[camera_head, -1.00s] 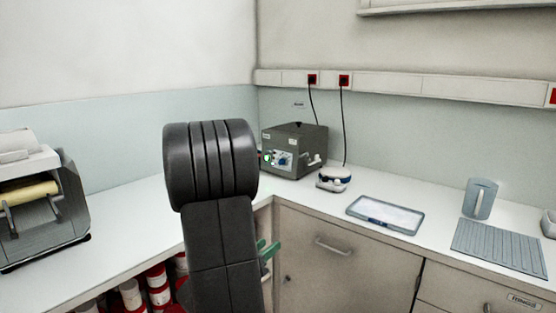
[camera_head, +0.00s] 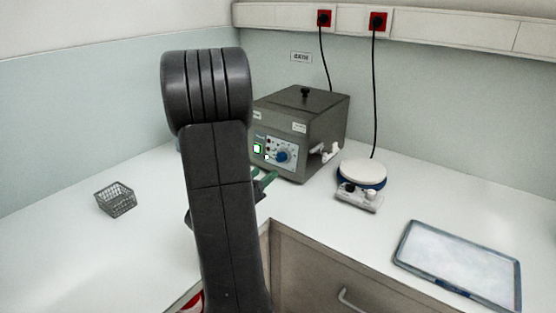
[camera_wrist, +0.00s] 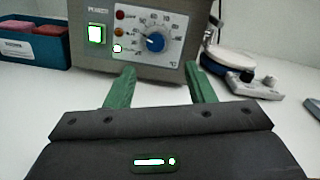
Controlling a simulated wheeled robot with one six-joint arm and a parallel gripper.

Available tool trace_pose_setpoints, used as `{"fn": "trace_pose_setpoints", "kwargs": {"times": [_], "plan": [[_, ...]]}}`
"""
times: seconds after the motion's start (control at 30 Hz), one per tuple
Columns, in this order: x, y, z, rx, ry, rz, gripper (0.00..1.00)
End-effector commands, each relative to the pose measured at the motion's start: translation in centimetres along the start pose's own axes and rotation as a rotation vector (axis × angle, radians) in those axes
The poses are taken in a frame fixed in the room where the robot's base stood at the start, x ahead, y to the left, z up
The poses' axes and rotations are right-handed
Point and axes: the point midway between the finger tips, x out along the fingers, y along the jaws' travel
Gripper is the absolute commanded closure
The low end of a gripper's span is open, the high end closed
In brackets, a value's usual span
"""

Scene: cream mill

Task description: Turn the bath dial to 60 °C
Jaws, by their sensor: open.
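The bath (camera_head: 325,120) is a dark grey box with a lid and black knob, at the back corner of the bench. Its blue dial (camera_head: 282,156) sits on a white front panel with a numbered scale. In the wrist view the dial (camera_wrist: 155,42) is near the top centre, and its exact setting is too small to read. My gripper (camera_wrist: 160,72) is open, with green fingers pointing at the panel, just below and to either side of the dial, apparently not touching it. In the head view my gripper (camera_head: 266,182) is partly hidden behind my arm.
A green-lit switch (camera_wrist: 97,34) is left of the dial, with small lamps between. A hotplate (camera_head: 362,176) stands right of the bath. A wire basket (camera_head: 115,199) is at left and a tray (camera_head: 408,262) at right. A blue box (camera_wrist: 35,45) holds red items.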

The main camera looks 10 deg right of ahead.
Motion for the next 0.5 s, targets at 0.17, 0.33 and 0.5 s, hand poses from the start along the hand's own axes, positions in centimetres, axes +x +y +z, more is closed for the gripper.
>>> {"fn": "trace_pose_setpoints", "kwargs": {"times": [0.17, 0.33, 0.5], "plan": [[3.5, -0.2, 0.0, 0.000, 0.002, -0.005, 0.51], [6.5, -0.2, 0.0, 0.000, 0.002, -0.003, 0.51], [8.2, -0.1, 0.0, 0.000, 0.001, -0.001, 0.51]]}}
